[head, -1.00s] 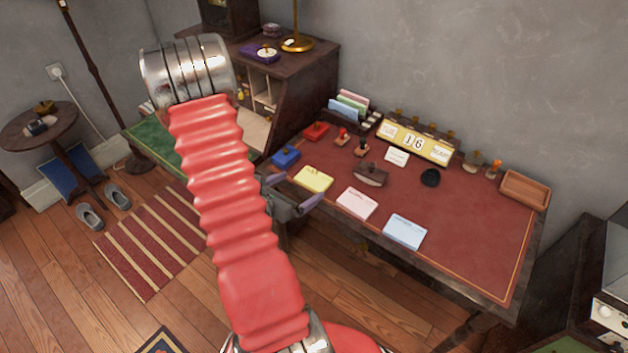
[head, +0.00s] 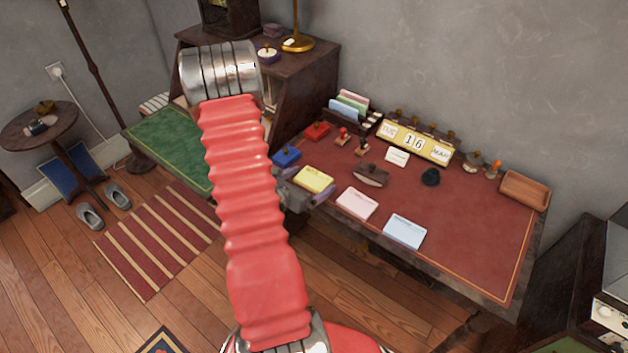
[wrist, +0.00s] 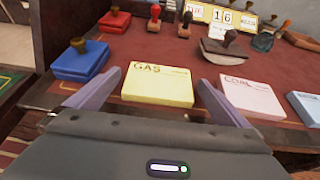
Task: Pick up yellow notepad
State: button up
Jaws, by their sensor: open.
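The yellow notepad (head: 314,179) lies flat near the front left edge of the red-topped desk. In the wrist view the yellow notepad (wrist: 158,84) has "GAS" written on it and sits ahead, between the lines of the two fingers. My gripper (wrist: 157,88) is open, one finger on each side of the notepad's near part, with nothing held. In the head view my gripper (head: 307,190) is at the desk's front edge beside the notepad, partly hidden by my red arm. I cannot tell whether the fingers touch the pad.
A blue stamp pad (wrist: 82,60) lies close to the left finger. A pink notepad (wrist: 252,99) lies to the right, with a blue notepad (head: 405,231) beyond it. A rocker blotter (head: 370,175) stands behind. The desk's right front area is clear.

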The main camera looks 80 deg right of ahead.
jog(key=shift+s+d, duration=0.1)
jog(key=shift+d, duration=0.1)
dwell(0.4)
jog(key=c, duration=1.1)
